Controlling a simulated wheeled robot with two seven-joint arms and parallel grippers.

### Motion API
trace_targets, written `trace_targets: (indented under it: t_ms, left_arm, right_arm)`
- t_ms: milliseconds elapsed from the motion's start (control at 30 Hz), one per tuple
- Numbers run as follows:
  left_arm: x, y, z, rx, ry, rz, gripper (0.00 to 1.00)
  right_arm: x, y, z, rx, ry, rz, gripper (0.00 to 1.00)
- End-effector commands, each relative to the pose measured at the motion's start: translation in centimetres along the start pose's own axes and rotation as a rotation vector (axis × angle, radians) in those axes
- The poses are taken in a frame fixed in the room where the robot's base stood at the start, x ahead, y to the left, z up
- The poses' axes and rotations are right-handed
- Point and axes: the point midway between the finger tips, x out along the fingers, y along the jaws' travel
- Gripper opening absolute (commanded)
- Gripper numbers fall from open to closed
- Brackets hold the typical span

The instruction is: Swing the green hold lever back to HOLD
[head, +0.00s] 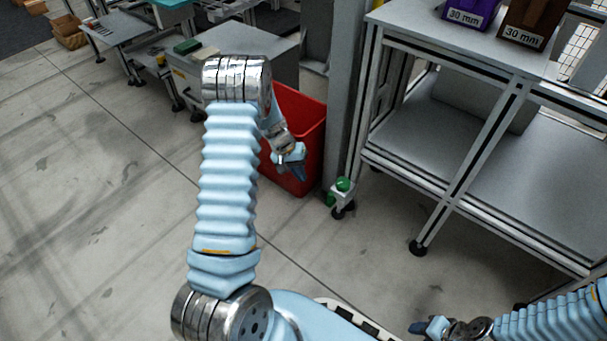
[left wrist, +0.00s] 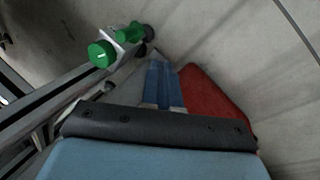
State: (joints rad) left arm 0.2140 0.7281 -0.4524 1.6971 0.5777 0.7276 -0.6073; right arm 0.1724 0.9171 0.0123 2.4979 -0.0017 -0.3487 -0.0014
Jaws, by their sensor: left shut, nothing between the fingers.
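The green hold lever (head: 343,185) shows as a round green knob on a small grey bracket low by the rack's post, with another green part beside it. The left wrist view shows the green knob (left wrist: 101,53) at upper left. I can read no HOLD mark. My left gripper (head: 299,173) is shut and empty, in front of the red bin and left of the lever, apart from it in the picture. Its blue fingers (left wrist: 163,84) are together in the left wrist view. My right gripper (head: 430,327) shows small at the bottom edge; its fingers are unclear.
A red bin (head: 314,130) stands left of the grey post (head: 350,90). A grey rack (head: 400,140) fills the right, with purple and brown 30 mm boxes on top. Grey benches stand at the back left. The floor (head: 100,200) at left is clear.

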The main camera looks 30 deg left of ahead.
Motion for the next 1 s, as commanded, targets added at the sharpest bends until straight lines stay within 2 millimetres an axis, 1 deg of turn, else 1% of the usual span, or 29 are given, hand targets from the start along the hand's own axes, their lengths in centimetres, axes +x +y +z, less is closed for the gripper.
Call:
trace_targets:
  t_ms: [33, 100, 333, 400, 600, 733, 1000]
  left_arm:
    - [1.4, -0.1, 0.1, -0.001, -0.003, 0.000, 0.00]
    - [3.0, -0.1, 0.1, 0.000, -0.004, 0.000, 0.00]
    - [7.8, -0.1, 0.1, 0.000, -0.003, -0.001, 0.00]
    - [7.8, 1.4, 0.0, 0.004, 0.000, 0.001, 0.00]
    - [8.5, 3.3, 0.0, 0.000, 0.000, 0.000, 0.00]
    - [8.6, 3.7, 0.0, -0.001, 0.000, 0.000, 0.00]
    - [8.6, 3.7, 0.0, -0.001, 0.000, 0.000, 0.00]
  right_arm:
    - [0.5, 0.2, 0.0, 0.000, 0.001, 0.000, 0.43]
    - [0.9, 0.3, 0.0, 0.000, 0.002, 0.000, 0.43]
    - [1.9, 0.7, -0.1, 0.001, 0.005, 0.000, 0.43]
    - [1.8, 0.7, -0.1, 0.001, 0.005, 0.000, 0.43]
    - [2.0, 0.8, -0.1, 0.001, 0.006, 0.000, 0.43]
    - [2.0, 0.8, -0.1, 0.001, 0.006, 0.000, 0.43]
    - [2.0, 0.8, -0.1, 0.001, 0.006, 0.000, 0.43]
